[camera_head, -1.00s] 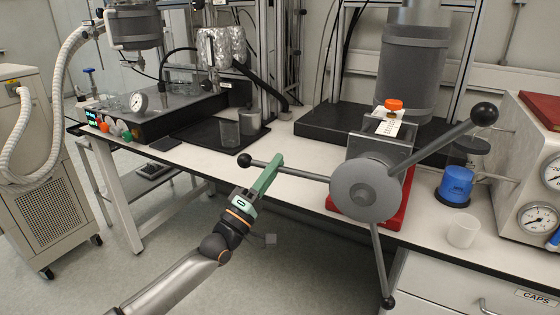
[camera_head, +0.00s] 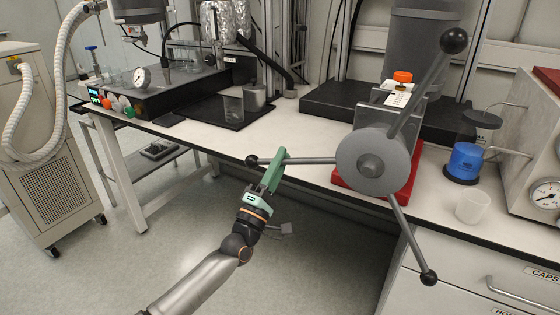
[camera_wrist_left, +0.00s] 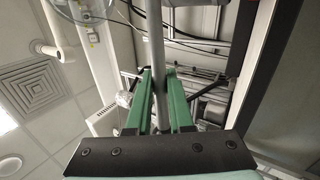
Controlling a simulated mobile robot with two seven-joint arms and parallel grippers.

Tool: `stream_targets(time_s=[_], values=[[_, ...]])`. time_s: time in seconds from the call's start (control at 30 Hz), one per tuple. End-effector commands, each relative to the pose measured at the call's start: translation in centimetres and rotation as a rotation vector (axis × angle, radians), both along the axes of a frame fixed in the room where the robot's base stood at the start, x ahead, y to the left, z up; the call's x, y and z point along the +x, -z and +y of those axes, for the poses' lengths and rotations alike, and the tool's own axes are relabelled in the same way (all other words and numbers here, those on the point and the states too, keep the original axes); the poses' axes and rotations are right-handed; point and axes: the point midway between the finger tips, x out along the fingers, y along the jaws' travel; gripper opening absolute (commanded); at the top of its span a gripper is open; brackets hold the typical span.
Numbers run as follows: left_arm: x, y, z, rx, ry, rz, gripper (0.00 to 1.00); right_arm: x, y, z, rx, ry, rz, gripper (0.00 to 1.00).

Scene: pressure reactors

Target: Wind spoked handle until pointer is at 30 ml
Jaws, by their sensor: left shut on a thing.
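The spoked handle has a round grey hub (camera_head: 372,163) and three spokes with black balls. One spoke (camera_head: 318,160) points left, nearly level; one points up and right, one down and right. My left gripper (camera_head: 277,162) comes from below and is shut on the left spoke, just inside its ball (camera_head: 252,161). In the left wrist view the grey rod (camera_wrist_left: 156,40) runs between the green fingers (camera_wrist_left: 160,80). A white scale card (camera_head: 397,99) under an orange cap (camera_head: 403,77) stands behind the hub. Its marks and pointer are too small to read. My right gripper is out of view.
The device stands on a red base (camera_head: 345,183) at the bench's front edge. A glass beaker (camera_head: 233,107) is on a dark tray to the left. Floor is free below.

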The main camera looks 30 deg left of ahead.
Motion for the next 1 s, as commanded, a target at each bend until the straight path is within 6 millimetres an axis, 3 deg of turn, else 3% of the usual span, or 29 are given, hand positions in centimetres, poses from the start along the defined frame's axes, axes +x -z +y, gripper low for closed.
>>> stream_targets(time_s=[0.07,0.1,0.33,0.73,1.0], values=[[0.0,0.4,-0.2,0.002,0.004,0.01,0.0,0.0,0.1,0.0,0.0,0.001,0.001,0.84],[0.0,0.4,-0.2,0.002,0.004,0.01,0.22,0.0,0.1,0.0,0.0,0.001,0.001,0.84],[0.0,0.2,-0.1,0.002,0.003,0.006,0.48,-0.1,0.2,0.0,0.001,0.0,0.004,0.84],[-0.7,0.6,0.0,0.003,0.002,0.003,0.49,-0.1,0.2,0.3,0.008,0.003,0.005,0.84],[-4.8,3.4,0.1,0.003,0.004,0.008,0.49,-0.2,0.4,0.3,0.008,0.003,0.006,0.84]])
